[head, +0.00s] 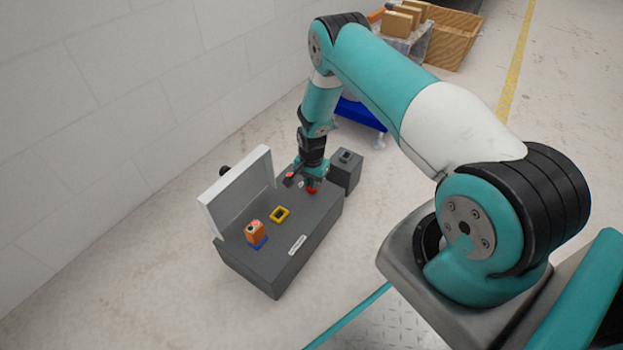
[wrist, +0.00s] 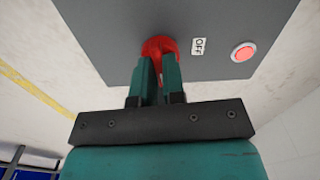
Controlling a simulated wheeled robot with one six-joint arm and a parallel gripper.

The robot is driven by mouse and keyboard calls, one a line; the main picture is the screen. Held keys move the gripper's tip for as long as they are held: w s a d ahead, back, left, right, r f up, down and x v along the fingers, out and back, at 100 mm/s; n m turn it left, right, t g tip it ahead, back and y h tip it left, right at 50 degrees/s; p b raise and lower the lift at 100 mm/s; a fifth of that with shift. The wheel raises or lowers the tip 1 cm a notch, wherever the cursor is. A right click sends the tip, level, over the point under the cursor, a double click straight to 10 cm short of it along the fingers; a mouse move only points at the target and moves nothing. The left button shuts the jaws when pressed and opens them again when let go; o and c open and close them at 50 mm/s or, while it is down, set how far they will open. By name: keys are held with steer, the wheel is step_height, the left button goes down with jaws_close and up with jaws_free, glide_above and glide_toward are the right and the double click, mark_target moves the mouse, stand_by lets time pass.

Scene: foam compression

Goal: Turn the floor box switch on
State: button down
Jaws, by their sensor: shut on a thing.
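A large dark grey box (head: 290,250) stands on the floor near the wall in the head view. My gripper (head: 312,185) points down at the right end of its top. In the wrist view, my gripper (wrist: 157,68) is shut on a red knob (wrist: 158,43) on the grey top surface (wrist: 110,25). The fingers hide part of the knob. A white label reading OFF (wrist: 199,46) and a round red light or button (wrist: 243,52) sit beside the knob. In the head view the knob is small and partly hidden by the gripper.
A white upright panel (head: 240,190) stands along the box's wall side. A smaller grey box (head: 346,172) stands close by on the right. A wooden crate (head: 455,35) is farther back.

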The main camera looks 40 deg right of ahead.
steer(key=shift+m, duration=0.6)
steer(key=c, duration=1.2)
jaws_free()
step_height(320, 180, up, 17)
steer(key=p, duration=0.7)
steer(key=shift+r, duration=0.2)
